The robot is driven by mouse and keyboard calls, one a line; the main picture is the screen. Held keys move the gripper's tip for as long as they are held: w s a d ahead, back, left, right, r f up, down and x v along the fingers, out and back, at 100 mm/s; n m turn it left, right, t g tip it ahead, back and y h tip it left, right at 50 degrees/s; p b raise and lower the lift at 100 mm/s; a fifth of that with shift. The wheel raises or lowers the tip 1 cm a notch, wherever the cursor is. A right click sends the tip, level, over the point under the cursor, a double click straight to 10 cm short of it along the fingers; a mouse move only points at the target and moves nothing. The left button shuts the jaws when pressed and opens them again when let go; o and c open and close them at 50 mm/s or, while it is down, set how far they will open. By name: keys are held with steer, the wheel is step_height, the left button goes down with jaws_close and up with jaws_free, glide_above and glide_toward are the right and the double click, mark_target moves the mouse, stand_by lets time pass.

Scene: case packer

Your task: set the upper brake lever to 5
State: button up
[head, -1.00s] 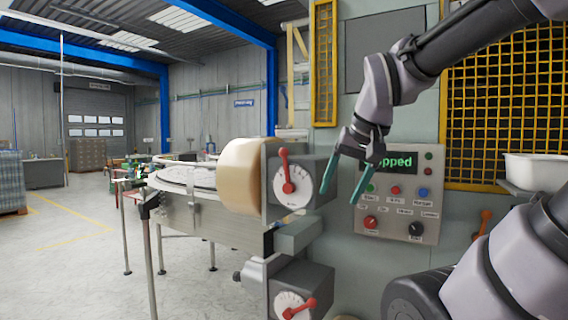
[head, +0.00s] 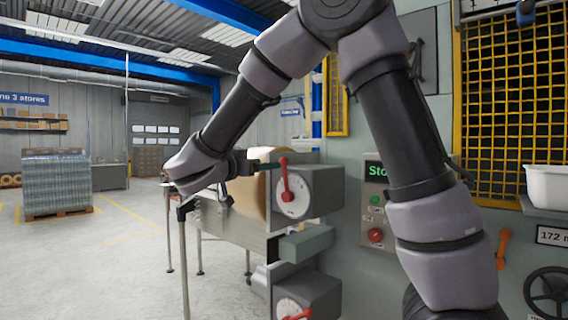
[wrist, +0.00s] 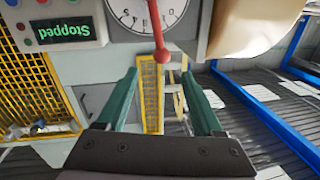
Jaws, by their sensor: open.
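The upper brake lever (head: 285,178) is red with a ball knob and points nearly straight up over a round white dial (head: 295,204) on a grey box. In the wrist view, turned upside down, the red lever (wrist: 157,30) comes down from the dial (wrist: 143,8); I cannot read its setting. My gripper (wrist: 160,73) is open, its two green fingers on either side of the knob's line, with the knob just beyond the tips. In the head view my gripper (head: 266,167) is beside the knob, partly hidden by my wrist.
A lower box with a second dial and red lever (head: 298,314) sits below. A cream roller (head: 254,194) is behind the upper box. The panel display (head: 376,171) is partly hidden by my arm. A handwheel (head: 550,291) and white bin (head: 548,187) are at right.

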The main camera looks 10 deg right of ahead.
mark_target(281, 162)
steer(key=x, duration=1)
steer(key=shift+w+d+r, duration=0.1)
steer(key=shift+w+r, duration=0.05)
steer(key=shift+w, duration=0.15)
steer(key=shift+c, duration=0.3)
jaws_close()
stand_by(0.8)
